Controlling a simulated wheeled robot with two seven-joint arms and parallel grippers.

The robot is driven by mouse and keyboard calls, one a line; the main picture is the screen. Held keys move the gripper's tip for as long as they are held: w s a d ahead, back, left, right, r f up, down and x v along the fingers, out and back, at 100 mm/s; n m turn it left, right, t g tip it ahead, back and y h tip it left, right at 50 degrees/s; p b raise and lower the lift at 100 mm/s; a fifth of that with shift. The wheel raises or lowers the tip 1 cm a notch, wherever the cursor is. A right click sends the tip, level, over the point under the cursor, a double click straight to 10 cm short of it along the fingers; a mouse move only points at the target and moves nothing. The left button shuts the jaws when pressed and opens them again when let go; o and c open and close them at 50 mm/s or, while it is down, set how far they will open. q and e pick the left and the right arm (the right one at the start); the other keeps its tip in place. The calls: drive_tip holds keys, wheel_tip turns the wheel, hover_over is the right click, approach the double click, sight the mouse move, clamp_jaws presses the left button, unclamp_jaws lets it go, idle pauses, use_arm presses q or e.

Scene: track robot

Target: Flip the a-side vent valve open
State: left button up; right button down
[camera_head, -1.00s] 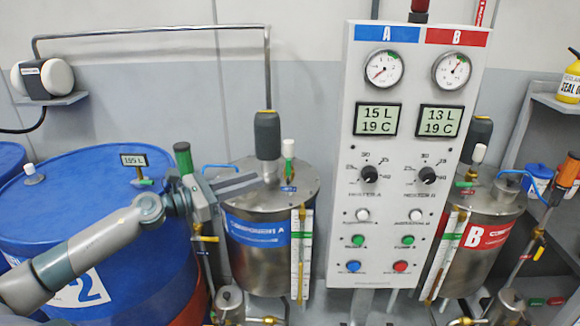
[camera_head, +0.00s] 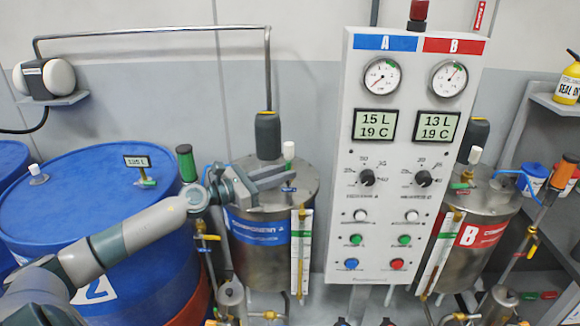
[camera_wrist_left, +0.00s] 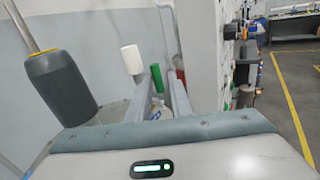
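The A tank (camera_head: 262,255) is a steel drum with a blue band, left of the control panel. On its lid stands a small vent fitting with a white cap (camera_head: 289,150) and a small blue lever (camera_head: 289,189) low on it. My left gripper (camera_head: 290,173) is over the lid, its fingers pointing right at the fitting just below the cap. The fingers are apart with a gap, and nothing is seen held. In the left wrist view the white cap (camera_wrist_left: 132,60) stands just left of the fingertips. My right gripper is not in view.
A grey-capped post (camera_head: 267,135) on the lid stands close behind my left fingers. The control panel (camera_head: 340,250) is just right of the tank.

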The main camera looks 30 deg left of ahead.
use_arm(q)
drive_tip(key=shift+p+x, duration=0.5)
drive_tip(key=shift+x, duration=0.85)
